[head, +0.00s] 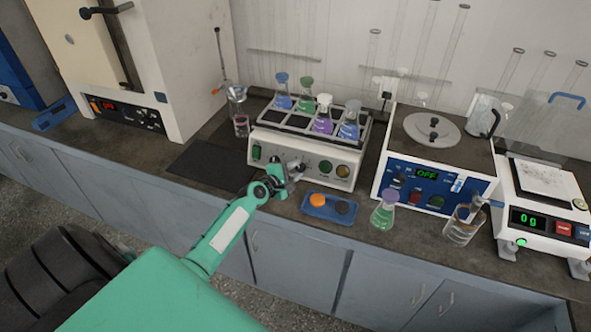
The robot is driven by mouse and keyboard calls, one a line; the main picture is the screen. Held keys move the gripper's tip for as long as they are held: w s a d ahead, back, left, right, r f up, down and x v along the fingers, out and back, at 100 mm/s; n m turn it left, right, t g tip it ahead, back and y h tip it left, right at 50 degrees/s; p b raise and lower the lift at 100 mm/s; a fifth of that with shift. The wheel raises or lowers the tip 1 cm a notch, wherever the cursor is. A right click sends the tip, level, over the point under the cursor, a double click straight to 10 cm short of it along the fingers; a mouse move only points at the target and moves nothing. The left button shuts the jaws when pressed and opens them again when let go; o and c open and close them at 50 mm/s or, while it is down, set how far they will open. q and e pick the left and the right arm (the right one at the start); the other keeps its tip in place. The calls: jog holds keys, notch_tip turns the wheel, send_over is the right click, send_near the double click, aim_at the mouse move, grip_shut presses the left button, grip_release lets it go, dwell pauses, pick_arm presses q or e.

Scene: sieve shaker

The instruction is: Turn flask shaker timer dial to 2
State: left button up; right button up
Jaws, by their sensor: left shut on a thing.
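The flask shaker (262,142) is a white box on the bench in the middle of the head view, with coloured flasks in its top tray. Its front panel has a green switch (256,153) at left and two round knobs or buttons (325,166) at right. My left gripper (295,168) is at the middle of this panel, shut on what appears to be the timer dial. The gripper hides the dial, so its pointer and marks cannot be read. My right gripper is not in view.
A blue tray (313,213) with an orange and a dark round piece lies in front of the shaker. A hotplate-like unit (400,200), a beaker (462,228) and a balance (565,215) fill the right.

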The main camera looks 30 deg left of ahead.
pick_arm(q)
jog(key=m+p, duration=0.1)
jog(key=m, duration=0.1)
jog(key=m+g+p, duration=0.1)
jog(key=m, duration=0.1)
jog(key=shift+r+m+g, duration=0.2)
jog(key=shift+m+g, duration=0.1)
jog(key=shift+m, duration=0.3)
jog(key=o, duration=1)
jog(key=shift+s+a+r, duration=0.1)
jog(key=shift+s+r, duration=0.05)
jog(key=shift+s, duration=0.4)
jog(key=b+v, duration=0.1)
jog(key=v, duration=1.1)
jog(key=shift+s+a+r, duration=0.2)
jog(key=shift+s, duration=0.05)
